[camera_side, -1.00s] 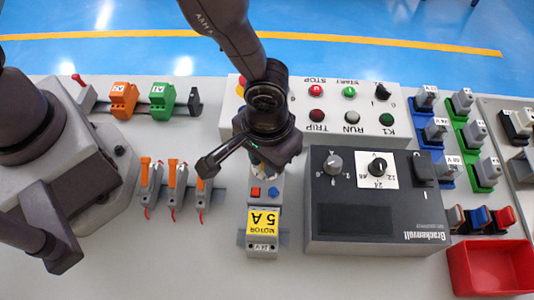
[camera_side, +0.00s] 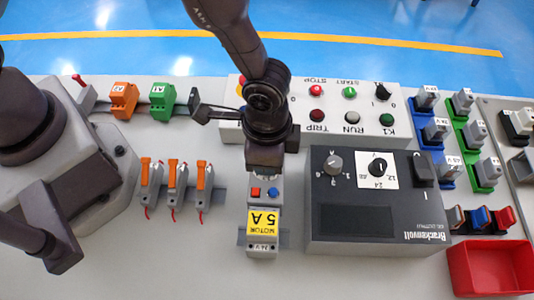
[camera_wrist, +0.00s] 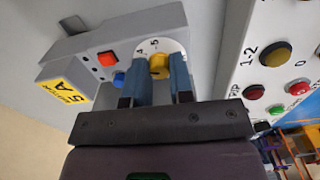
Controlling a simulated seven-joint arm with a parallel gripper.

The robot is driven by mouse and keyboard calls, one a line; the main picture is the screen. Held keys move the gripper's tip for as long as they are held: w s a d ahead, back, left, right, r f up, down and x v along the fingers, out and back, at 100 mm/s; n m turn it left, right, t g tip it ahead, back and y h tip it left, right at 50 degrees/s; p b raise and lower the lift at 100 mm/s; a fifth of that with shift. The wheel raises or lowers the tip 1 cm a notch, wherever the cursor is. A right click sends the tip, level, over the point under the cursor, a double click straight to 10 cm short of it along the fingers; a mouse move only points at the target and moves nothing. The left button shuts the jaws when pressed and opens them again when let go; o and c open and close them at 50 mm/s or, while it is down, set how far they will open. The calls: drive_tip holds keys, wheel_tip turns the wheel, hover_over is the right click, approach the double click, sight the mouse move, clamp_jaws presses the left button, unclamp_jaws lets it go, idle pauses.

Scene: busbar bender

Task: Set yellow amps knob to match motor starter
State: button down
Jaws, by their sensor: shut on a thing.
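The motor starter (camera_side: 262,222) is a grey block with a yellow label reading MOTOR 5 A. It has a red and a blue button, and shows in the wrist view too (camera_wrist: 130,50). My gripper (camera_wrist: 162,80) is shut on the knob, with one blue finger on each side. In the side view my gripper (camera_side: 264,170) covers the knob, which is hidden there.
A white panel (camera_side: 335,88) with lamps and buttons stands behind the starter. A dark power supply box (camera_side: 375,215) stands close on the right. Several orange-levered blocks (camera_side: 175,180) stand left. A red bin (camera_side: 490,268) is at the front right.

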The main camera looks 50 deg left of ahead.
drive_tip(key=m, duration=1.1)
drive_tip(key=shift+m, duration=1.8)
drive_tip(key=c, duration=1)
unclamp_jaws()
wheel_tip(320, 180, up, 13)
